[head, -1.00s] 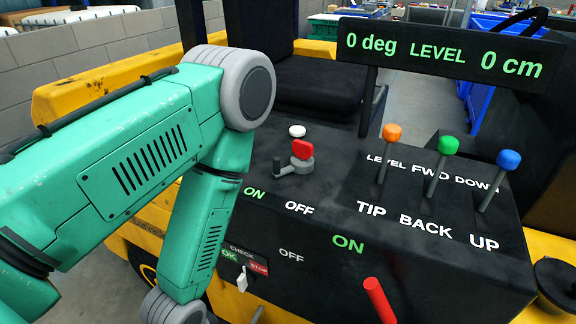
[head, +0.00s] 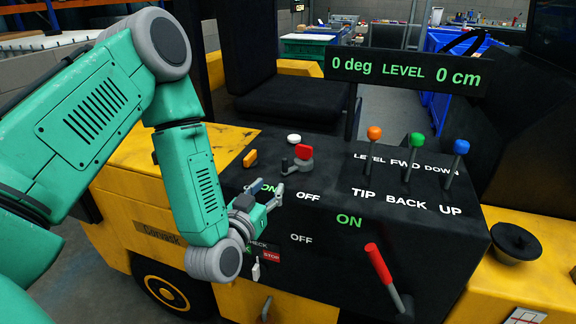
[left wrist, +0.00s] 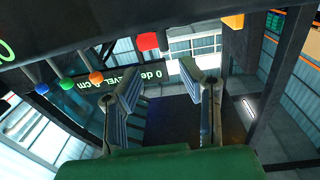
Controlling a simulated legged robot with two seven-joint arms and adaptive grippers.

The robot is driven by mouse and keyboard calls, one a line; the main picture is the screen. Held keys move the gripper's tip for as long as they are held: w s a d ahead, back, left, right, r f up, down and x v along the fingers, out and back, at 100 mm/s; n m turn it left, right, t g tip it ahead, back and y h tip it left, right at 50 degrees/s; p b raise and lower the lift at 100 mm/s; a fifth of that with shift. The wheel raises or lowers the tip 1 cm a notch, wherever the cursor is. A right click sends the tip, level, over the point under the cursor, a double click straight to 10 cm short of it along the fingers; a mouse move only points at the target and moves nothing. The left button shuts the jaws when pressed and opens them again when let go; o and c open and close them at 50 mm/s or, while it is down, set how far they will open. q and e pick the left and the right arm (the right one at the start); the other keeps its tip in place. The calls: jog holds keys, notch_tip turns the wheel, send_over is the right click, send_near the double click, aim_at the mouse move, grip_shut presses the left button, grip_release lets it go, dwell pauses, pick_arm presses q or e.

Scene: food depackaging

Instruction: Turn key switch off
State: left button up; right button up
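A red-topped key switch (head: 303,152) on a grey round base sits on the black console, above the ON and OFF labels. A dark stub sticks out at its left. My left gripper (head: 279,194) is just below and left of it, over the ON label, apart from the switch. Its fingers are spread with nothing between them. In the left wrist view, which looks upward, the two fingers (left wrist: 160,80) stand apart and a red part, likely the switch top (left wrist: 147,41), shows beyond them. My right gripper is not in view.
Orange (head: 374,133), green (head: 417,140) and blue (head: 461,147) knobbed levers stand to the right. A red-handled lever (head: 378,262) rises at the console front. A white button (head: 294,138) and an orange block (head: 250,158) are close to the switch. A display (head: 400,75) hangs above.

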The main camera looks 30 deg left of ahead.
aim_at(284, 166)
pick_arm(q)
jog(key=w+a, duration=0.1)
jog(key=w, duration=0.5)
jog(key=w+a, duration=0.1)
jog(key=w, duration=0.2)
jog(key=shift+w+a+f+p, duration=0.1)
jog(key=shift+w+a+p, duration=0.2)
jog(key=shift+p, duration=0.1)
jog(key=shift+w, duration=0.6)
jog(key=shift+d, duration=0.1)
grip_shut()
